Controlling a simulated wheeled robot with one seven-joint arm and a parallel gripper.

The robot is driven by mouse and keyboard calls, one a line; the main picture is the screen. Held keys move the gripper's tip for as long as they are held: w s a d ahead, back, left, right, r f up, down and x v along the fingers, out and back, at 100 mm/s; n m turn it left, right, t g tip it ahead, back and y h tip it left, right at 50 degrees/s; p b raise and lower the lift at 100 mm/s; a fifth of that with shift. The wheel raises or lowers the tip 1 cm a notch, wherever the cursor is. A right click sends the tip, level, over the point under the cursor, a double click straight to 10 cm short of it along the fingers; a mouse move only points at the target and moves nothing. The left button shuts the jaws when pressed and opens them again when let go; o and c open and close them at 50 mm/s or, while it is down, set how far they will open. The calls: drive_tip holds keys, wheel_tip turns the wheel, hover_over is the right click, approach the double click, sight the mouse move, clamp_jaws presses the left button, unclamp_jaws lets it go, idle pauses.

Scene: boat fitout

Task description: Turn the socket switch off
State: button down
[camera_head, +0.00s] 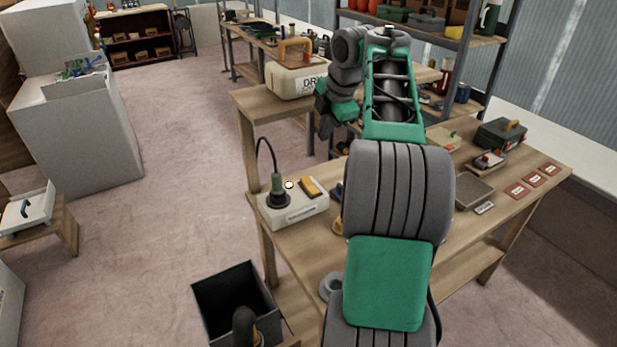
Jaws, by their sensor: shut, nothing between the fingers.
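The socket box (293,213) is a pale block at the left corner of the wooden workbench. A dark green plug (278,190) stands upright in its left part, with a black cord arching up from it. A yellow rocker switch (311,187) sits on the right part of its top; which way it is tipped is too small to tell. A small pale round spot (289,185) lies between plug and switch. My gripper (326,130) is shut and empty. In the picture it is above and slightly right of the switch, apart from it. My arm hides part of the bench.
Right of my arm, the bench holds a tray (474,194), a dark case (501,133) and several red cards (517,190). A black open bin (210,297) stands below, front left. The floor at left is mostly clear.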

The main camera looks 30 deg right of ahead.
sight(307, 181)
drive_tip(key=p+x, duration=0.1)
drive_tip(key=x, duration=2)
drive_tip(key=shift+f+p, duration=0.2)
drive_tip(key=shift+p, duration=0.2)
drive_tip(key=shift+f, duration=0.1)
drive_tip(key=shift+w+d+f+b, duration=0.1)
drive_tip(key=shift+f+b, duration=0.25)
drive_tip(key=shift+b, duration=0.2)
drive_tip(key=shift+w, duration=0.2)
drive_tip(key=shift+b, duration=0.3)
drive_tip(key=shift+s+f, duration=0.1)
drive_tip(key=shift+s, duration=0.05)
